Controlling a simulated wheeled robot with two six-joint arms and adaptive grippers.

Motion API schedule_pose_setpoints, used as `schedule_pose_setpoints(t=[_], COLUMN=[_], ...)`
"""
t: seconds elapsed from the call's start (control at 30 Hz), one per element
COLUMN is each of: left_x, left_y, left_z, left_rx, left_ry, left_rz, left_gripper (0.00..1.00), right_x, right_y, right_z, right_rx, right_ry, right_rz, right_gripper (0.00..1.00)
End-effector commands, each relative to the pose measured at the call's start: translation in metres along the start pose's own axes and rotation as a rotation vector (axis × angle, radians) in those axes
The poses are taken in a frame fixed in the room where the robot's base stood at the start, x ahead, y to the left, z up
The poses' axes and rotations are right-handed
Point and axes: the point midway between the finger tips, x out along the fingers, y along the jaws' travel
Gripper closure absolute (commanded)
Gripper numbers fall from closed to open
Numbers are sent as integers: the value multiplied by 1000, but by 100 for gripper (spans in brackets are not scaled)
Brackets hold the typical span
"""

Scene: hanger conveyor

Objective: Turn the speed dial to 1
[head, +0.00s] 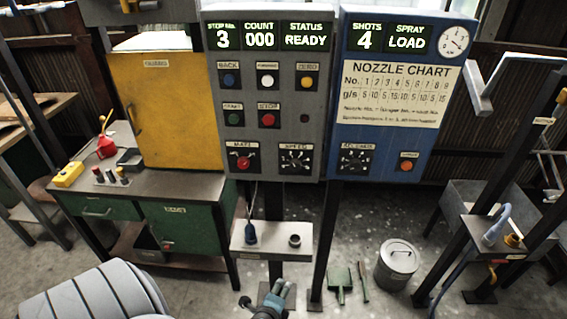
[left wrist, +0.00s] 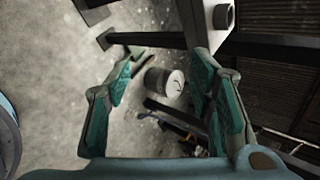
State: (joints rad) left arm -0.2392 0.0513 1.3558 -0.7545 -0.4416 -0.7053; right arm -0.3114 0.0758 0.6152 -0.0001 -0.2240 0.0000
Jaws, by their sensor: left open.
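The speed dial (head: 296,160) is a black knob with a scale around it, low on the right side of the grey control panel (head: 262,150) in the head view. Its pointer setting is too small to read. My left gripper (head: 281,287) is at the bottom middle of the head view, well below the dial and apart from it. In the left wrist view its two teal fingers (left wrist: 167,62) are spread with nothing between them. The dial does not show in the left wrist view. My right gripper is in neither view.
A mate dial (head: 242,161) sits left of the speed dial, and a blue panel (head: 385,25) with another dial (head: 357,160) stands to the right. A small shelf (head: 270,252) juts out below the grey panel, above my left gripper. A lidded bin (head: 397,265) stands on the floor.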

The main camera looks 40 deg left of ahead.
Motion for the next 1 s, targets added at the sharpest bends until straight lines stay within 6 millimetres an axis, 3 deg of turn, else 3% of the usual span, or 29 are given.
schedule_pose_setpoints(t=[0.03, 0.1, 0.2, 0.23, 0.3, 0.4, 0.8, 1.0], left_x=[-14, -44, -91, -102, -117, -115, -34, -16], left_y=[-72, -157, -235, -249, -269, -282, -346, -359], left_z=[6, 20, 40, 45, 52, 57, 86, 92], left_rx=[176, 407, 606, 642, 692, 712, 708, 708], left_ry=[-59, -198, -397, -443, -511, -536, -533, -530], left_rz=[-150, -325, -472, -496, -527, -538, -535, -534], left_gripper=[51, 51, 51, 51, 51, 51, 51, 51], right_x=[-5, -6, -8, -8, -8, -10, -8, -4], right_y=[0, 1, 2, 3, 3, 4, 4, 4], right_z=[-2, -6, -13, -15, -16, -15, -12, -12], right_rx=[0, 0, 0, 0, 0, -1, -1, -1], right_ry=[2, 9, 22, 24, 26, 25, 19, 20], right_rz=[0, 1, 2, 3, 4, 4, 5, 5], right_gripper=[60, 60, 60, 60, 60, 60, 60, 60])
